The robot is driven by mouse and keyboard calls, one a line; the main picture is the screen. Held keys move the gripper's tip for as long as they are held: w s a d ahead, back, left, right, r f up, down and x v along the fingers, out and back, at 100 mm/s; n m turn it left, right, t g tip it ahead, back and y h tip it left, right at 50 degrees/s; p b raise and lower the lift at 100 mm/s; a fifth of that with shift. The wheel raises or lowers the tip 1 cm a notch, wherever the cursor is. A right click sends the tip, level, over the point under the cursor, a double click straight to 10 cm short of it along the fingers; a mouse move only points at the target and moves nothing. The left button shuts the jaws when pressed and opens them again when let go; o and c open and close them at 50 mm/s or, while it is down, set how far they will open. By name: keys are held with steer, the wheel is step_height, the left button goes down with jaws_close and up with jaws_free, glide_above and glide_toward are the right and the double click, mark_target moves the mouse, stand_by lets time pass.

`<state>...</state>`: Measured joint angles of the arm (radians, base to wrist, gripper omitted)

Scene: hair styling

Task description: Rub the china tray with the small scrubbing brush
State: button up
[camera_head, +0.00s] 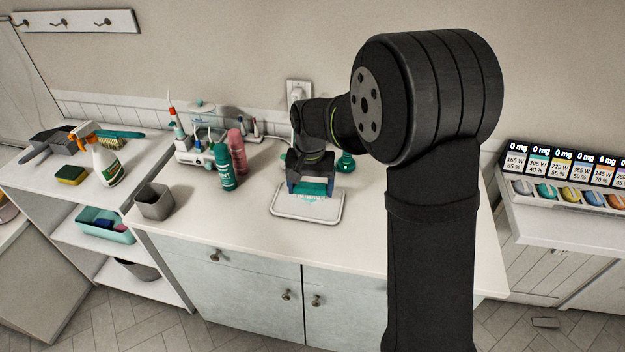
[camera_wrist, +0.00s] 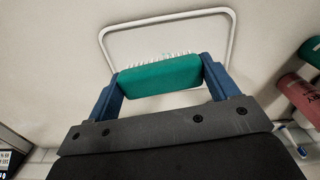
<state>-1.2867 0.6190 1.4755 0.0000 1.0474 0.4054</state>
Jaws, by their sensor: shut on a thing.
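The small scrubbing brush (camera_wrist: 160,75) has a green body and pale bristles. My gripper (camera_wrist: 160,80) is shut on it, with a blue finger at each end of the green body. In the head view my gripper (camera_head: 310,187) holds the brush (camera_head: 320,193) low over the white china tray (camera_head: 281,207), bristles towards the tray. I cannot tell whether the bristles touch it. The tray lies flat on the white counter, and its rim (camera_wrist: 170,17) shows around the brush in the wrist view. My gripper hides the tray's far part.
A teal can (camera_head: 224,168) and a pink can (camera_head: 238,152) stand left of my gripper. A grey cup (camera_head: 154,201) is at the counter's left edge. A spray bottle (camera_head: 106,164) and sponge (camera_head: 72,175) are on the left shelf. The counter (camera_head: 220,225) in front is clear.

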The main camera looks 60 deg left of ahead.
mark_target(311, 197)
step_height(311, 197, down, 4)
steer(key=shift+f, duration=0.1)
steer(key=shift+w+a+f, duration=0.2)
steer(key=shift+w+a, duration=0.3)
steer(key=shift+w, duration=0.05)
steer(key=shift+w+a+f, duration=0.2)
steer(key=shift+w+a, duration=0.3)
steer(key=shift+c, duration=0.3)
steer(key=shift+w+a+r, duration=0.1)
steer(key=shift+w+a, duration=0.3)
steer(key=shift+a, duration=0.15)
steer(key=shift+s+a, duration=0.3)
steer(key=shift+s, duration=0.1)
steer(key=shift+s+d, duration=1.35)
steer(key=shift+s, duration=0.25)
steer(key=shift+s+a, duration=0.25)
steer(key=shift+a, duration=0.05)
steer(key=shift+w+a, duration=1.35)
steer(key=shift+w, duration=0.1)
steer(key=shift+a+r, duration=0.1)
step_height(311, 197, up, 8)
steer(key=shift+w, duration=0.1)
